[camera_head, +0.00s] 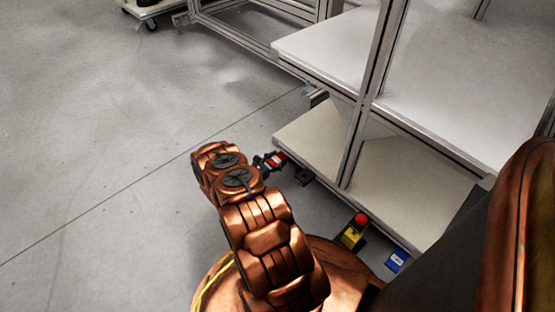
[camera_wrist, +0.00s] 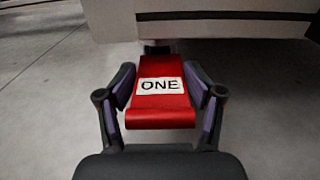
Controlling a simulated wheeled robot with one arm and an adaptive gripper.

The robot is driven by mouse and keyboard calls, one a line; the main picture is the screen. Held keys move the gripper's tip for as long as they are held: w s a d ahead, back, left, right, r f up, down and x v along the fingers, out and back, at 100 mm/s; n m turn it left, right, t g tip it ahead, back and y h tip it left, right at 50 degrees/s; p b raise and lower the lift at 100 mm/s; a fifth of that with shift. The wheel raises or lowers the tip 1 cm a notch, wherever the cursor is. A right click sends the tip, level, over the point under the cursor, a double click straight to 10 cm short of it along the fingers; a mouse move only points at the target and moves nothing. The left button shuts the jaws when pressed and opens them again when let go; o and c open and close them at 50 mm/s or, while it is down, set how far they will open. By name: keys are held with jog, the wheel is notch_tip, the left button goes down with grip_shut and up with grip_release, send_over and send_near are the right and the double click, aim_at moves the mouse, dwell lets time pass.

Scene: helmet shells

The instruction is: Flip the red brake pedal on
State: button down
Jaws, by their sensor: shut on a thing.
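The red brake pedal (camera_wrist: 161,104) carries a white label reading "ONE". In the wrist view it is centred between the two fingers of my gripper (camera_wrist: 161,100), one finger on each side, and the gripper is shut on it. In the head view the red pedal (camera_head: 276,158) shows small at the lower left corner of the shelf rack, with my gripper (camera_head: 268,162) at it. The pedal's far end goes under the shelf edge, where its mount is hidden.
The pale lower shelf (camera_head: 400,190) stands just beyond the pedal on a metal frame. A yellow box with a red button (camera_head: 356,232) and a blue tag (camera_head: 397,260) sit along the shelf's front edge. The grey floor (camera_head: 90,150) to the left is clear.

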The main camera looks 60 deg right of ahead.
aim_at(278, 158)
jog(key=shift+f+b, duration=0.3)
jog(key=shift+b, duration=0.1)
jog(key=shift+f+h+b, duration=0.1)
jog(key=shift+h+b, duration=0.45)
jog(key=shift+h, duration=0.15)
jog(key=shift+c, duration=2.4)
grip_release()
jog(key=shift+r, duration=5.1)
